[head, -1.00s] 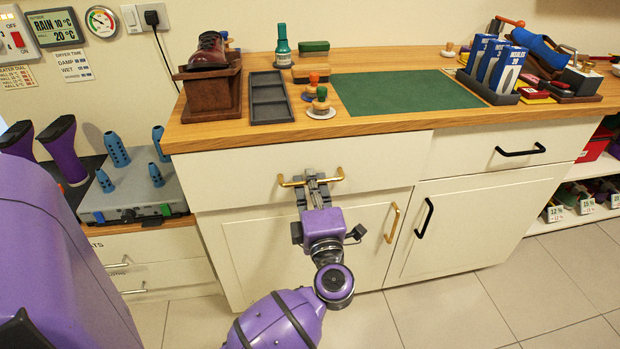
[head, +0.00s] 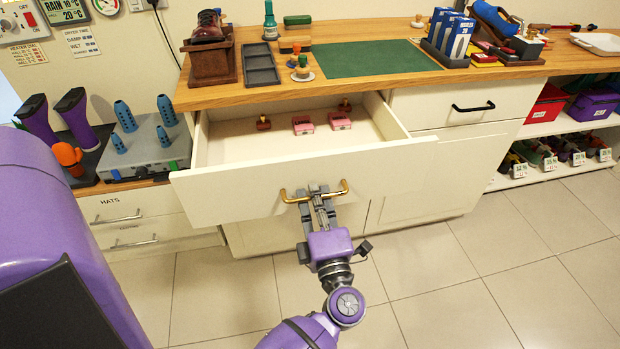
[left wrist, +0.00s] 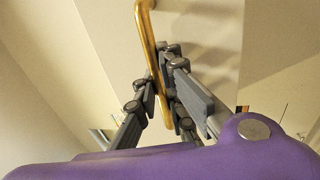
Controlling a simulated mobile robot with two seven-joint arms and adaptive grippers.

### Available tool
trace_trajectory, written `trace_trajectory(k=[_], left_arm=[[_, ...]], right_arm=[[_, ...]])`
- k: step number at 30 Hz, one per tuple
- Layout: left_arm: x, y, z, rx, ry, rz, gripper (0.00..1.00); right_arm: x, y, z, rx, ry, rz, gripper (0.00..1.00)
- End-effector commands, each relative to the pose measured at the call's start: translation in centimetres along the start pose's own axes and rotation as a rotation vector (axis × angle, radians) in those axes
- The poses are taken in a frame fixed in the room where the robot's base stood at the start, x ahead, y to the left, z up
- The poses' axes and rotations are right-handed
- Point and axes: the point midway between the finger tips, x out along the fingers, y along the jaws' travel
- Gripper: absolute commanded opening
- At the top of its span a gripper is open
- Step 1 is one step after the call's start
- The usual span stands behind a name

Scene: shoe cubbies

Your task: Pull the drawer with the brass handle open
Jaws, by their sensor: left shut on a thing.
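The drawer (head: 240,191) with the brass handle (head: 293,197) stands well out from the cabinet in the head view. Its inside (head: 250,146) shows and holds two pink items (head: 303,125) and two small reddish-brown items (head: 263,123). My left gripper (head: 318,192) is shut on the middle of the brass handle, in front of the drawer face. In the left wrist view the brass handle (left wrist: 147,35) runs between the fingers of my left gripper (left wrist: 168,85). My right gripper is not in view.
The wooden counter (head: 380,88) above carries a green mat (head: 370,57), a grey tray (head: 260,65) and a blue box group (head: 450,38). A black-handled drawer (head: 450,104) to the right is shut. The tiled floor (head: 420,290) in front is clear.

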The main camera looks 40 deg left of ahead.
Motion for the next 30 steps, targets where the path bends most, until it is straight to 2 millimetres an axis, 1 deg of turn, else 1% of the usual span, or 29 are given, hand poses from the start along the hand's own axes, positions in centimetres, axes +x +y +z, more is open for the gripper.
trace_trajectory(k=[1,6,12,18,27,28,30], left_arm=[[-0.9,0.2,0.0,0.002,0.0,-0.003,0.0],[-3.4,0.6,0.0,0.002,-0.001,-0.002,0.0],[-5.2,0.9,0.0,0.001,0.0,-0.001,0.0],[-5.8,1.0,0.0,0.002,-0.001,0.0,0.0],[-5.9,0.9,0.0,0.002,-0.001,-0.002,0.0],[-5.9,0.9,0.0,0.002,-0.001,-0.003,0.01],[-5.9,0.9,0.0,0.002,-0.001,-0.002,0.1]], right_arm=[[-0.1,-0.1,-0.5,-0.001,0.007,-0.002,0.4],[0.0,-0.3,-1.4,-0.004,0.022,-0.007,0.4],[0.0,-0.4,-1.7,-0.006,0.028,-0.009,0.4],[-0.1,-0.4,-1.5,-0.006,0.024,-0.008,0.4],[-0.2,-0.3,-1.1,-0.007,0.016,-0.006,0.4],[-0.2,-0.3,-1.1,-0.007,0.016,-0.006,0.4],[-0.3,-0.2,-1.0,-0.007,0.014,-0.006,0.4]])
